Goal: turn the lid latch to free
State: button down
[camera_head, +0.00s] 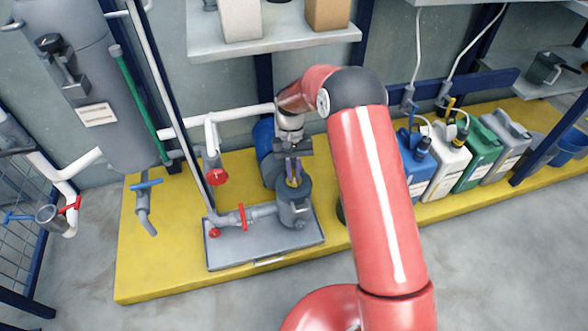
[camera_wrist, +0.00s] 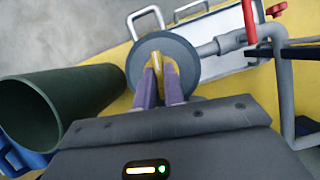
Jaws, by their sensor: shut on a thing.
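A grey cylindrical housing (camera_head: 294,210) with a round dark lid (camera_head: 304,190) stands on a grey tray. In the wrist view the lid (camera_wrist: 186,60) is a dark disc with a yellow latch (camera_wrist: 156,68) upright at its middle. My gripper (camera_head: 292,178) points down over the lid. In the wrist view its two purple-grey fingers (camera_wrist: 160,82) are shut on the yellow latch, one on each side. The fingers hide part of the latch and the front of the lid. I cannot tell which way the latch is turned.
The grey tray (camera_head: 265,253) sits on a yellow platform (camera_head: 170,275). A pipe with a red handle (camera_head: 243,217) joins the housing on its left. Several jugs (camera_head: 447,165) stand at right.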

jog(key=shift+n+h, duration=0.3)
jog(key=shift+n, duration=0.4)
jog(key=c, duration=1.5)
grip_release()
jog(key=shift+a, duration=0.1)
jog(key=v, duration=0.8)
jog(key=shift+s+p, duration=0.1)
jog(key=shift+p, duration=0.2)
